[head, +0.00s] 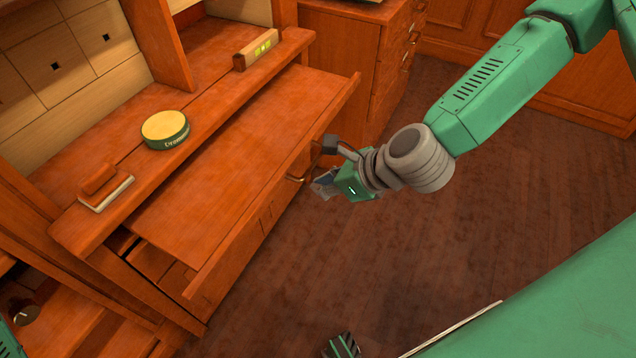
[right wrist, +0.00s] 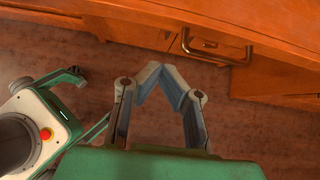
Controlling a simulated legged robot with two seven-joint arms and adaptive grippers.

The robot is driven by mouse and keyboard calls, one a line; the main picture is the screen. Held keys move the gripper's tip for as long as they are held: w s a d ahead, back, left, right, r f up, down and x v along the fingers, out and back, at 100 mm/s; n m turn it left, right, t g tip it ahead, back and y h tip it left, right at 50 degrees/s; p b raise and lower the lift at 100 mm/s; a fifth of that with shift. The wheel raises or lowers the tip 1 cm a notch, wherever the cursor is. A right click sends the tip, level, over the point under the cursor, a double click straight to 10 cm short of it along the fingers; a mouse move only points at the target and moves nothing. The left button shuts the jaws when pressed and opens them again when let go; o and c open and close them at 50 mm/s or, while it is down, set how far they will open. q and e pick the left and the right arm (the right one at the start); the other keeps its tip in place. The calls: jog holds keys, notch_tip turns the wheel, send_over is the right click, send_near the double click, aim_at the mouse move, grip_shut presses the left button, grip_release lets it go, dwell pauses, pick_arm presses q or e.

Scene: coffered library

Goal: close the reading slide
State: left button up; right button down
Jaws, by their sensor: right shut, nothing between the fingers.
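The reading slide (head: 235,150) is a flat wooden board pulled well out from under the desk top in the head view. Its raised front lip (head: 270,185) runs diagonally. A brass bow handle (head: 299,178) shows near the lip's middle, and also in the right wrist view (right wrist: 218,60). My right gripper (head: 320,172) is at the front of the slide, close to the handle. In the right wrist view its fingertips (right wrist: 161,77) meet with nothing between them, and a gap shows to the wood. Contact cannot be told in the head view.
A round yellow-topped tin (head: 165,130), a spirit level (head: 257,50) and a wooden-backed block (head: 105,188) stand on the fixed desk top (head: 210,95) behind the slide. A drawer cabinet (head: 350,50) stands beyond. The floor (head: 300,265) in front is clear.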

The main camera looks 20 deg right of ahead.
aim_at(278, 185)
jog(key=x, duration=0.3)
jog(key=w+b+x, duration=0.1)
jog(key=x, duration=0.1)
jog(key=r+x, duration=0.1)
jog(key=x, duration=0.2)
jog(key=shift+w+a+f+b, duration=0.1)
jog(key=shift+w+a+b, duration=0.2)
jog(key=shift+b, duration=0.1)
jog(key=shift+w+a, duration=0.4)
jog(key=shift+a, duration=0.05)
